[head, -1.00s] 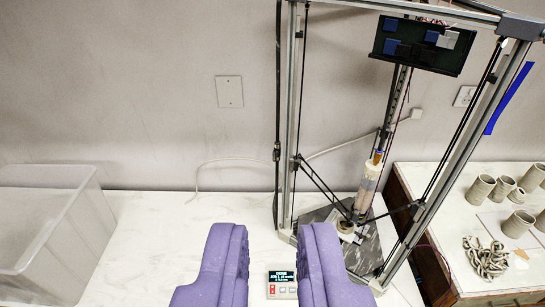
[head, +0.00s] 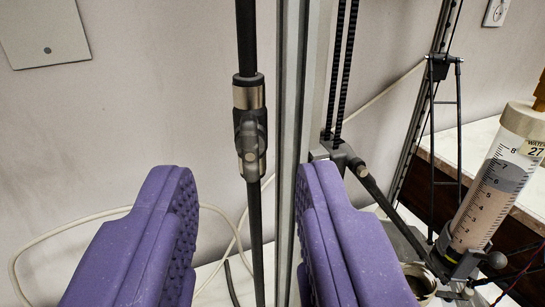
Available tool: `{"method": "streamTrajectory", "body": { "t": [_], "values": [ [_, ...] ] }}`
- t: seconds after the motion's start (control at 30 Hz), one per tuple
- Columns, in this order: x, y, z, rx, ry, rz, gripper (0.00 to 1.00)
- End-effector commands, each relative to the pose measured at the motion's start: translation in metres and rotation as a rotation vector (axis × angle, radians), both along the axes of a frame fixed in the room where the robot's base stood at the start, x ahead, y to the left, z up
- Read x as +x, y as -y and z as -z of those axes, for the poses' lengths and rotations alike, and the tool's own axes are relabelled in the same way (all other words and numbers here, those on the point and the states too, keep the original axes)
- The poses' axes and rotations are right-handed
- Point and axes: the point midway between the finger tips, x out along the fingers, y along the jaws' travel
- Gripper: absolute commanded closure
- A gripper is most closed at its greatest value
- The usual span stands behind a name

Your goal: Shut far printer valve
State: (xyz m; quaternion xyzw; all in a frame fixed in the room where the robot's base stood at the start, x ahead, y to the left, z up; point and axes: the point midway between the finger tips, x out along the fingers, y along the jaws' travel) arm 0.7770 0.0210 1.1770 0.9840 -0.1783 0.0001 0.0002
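The valve (head: 249,135) is a small grey fitting with a brushed metal collar, set in line on an upright black tube (head: 247,35) beside the printer's metal post. A short grey lever or knob shows on its front; its exact turn is hard to tell. My gripper (head: 248,190) is open and empty. Its two purple padded fingers stand apart at left and right, tips a little below the valve in the picture. The valve appears in the gap between them, with no contact visible.
The printer's upright post (head: 291,110) rises close behind the right finger. A joint with a rod (head: 345,158) lies right of it. A clay syringe (head: 490,190) hangs tilted at far right. A pale cable (head: 60,232) runs along the wall. A wall plate (head: 45,30) is upper left.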

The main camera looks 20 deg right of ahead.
Motion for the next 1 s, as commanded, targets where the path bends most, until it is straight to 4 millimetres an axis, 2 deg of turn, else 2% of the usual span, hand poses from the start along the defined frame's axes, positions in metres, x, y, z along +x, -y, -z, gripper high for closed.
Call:
{"method": "streamTrajectory", "body": {
  "t": [0.1, 0.3, 0.63, 0.67, 0.8, 1.0],
  "values": [
    [0.022, 0.009, 0.003, 0.002, 0.001, 0.001, 0.64],
    [0.045, 0.017, 0.001, 0.002, 0.001, -0.001, 0.64],
    [0.049, 0.019, -0.001, 0.000, 0.001, -0.002, 0.64],
    [0.049, 0.019, -0.001, 0.000, 0.001, -0.002, 0.69],
    [0.049, 0.019, -0.001, 0.000, 0.001, -0.002, 1.00],
    [0.049, 0.019, -0.001, 0.002, 0.001, -0.002, 1.00]
  ]
}}
